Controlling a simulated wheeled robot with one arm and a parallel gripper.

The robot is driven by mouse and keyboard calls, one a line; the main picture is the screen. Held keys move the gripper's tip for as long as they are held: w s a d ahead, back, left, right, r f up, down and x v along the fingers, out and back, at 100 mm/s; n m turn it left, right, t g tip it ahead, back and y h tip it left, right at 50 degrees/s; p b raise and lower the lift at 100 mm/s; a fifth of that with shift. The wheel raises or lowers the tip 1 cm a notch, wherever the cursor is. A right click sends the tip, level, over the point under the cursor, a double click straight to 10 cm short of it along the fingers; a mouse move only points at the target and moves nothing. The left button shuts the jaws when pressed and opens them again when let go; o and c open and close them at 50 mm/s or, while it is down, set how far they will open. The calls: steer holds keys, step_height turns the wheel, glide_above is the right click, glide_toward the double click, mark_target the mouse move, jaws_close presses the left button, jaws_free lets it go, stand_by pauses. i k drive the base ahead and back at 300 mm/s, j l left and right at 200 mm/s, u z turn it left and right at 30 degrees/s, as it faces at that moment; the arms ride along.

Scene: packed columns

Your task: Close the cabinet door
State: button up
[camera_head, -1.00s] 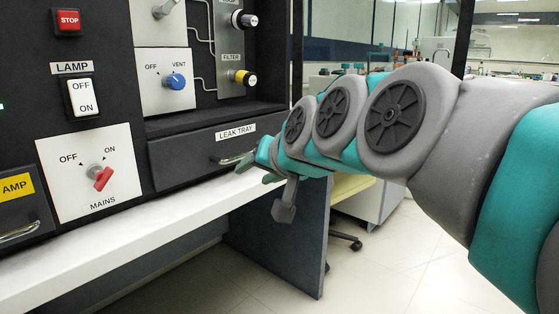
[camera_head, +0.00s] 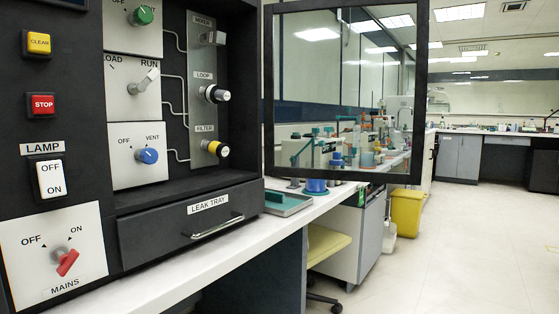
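The cabinet door (camera_head: 421,95) is a glass pane in a dark frame. It stands open, swung out to the right of the dark instrument cabinet (camera_head: 232,90), and the room shows through its glass. The cabinet's inner panel with its knobs is uncovered. My gripper and arm are out of view, so the gripper's state and its place relative to the door are hidden.
The leak tray drawer (camera_head: 190,222) with a bar handle sits low in the cabinet, above the white bench top (camera_head: 225,250). A green tray (camera_head: 287,203) lies on the bench beyond. A yellow bin (camera_head: 407,213) stands behind; the floor (camera_head: 455,255) at right is clear.

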mark_target(414, 177)
steer(key=i+l+z, duration=0.2)
steer(key=l+z, duration=0.15)
steer(key=i+l+z, duration=0.2)
steer(key=l+z, duration=0.15)
steer(key=i+l+z, duration=0.6)
steer(key=i+z, duration=0.3)
steer(key=i+u, duration=0.45)
steer(key=i+l+u, duration=0.25)
steer(key=i+u, duration=0.3)
steer(key=u, duration=0.35)
steer(key=i+u, duration=0.15)
steer(key=u, duration=0.3)
steer(key=i+l+u, duration=0.1)
steer(key=u, duration=0.4)
steer(key=i+l+u, duration=0.1)
steer(key=u, duration=0.35)
steer(key=l+u, duration=0.25)
steer(key=u, duration=0.25)
steer(key=i+l+u, duration=0.15)
steer(key=u, duration=0.25)
steer(key=i+l+u, duration=0.15)
steer(key=u, duration=0.2)
steer(key=i+l+u, duration=0.1)
steer(key=l+u, duration=0.3)
steer(key=i+l+u, duration=0.1)
steer(key=u, duration=0.25)
steer(key=k+l, duration=0.05)
steer(key=l, duration=0.05)
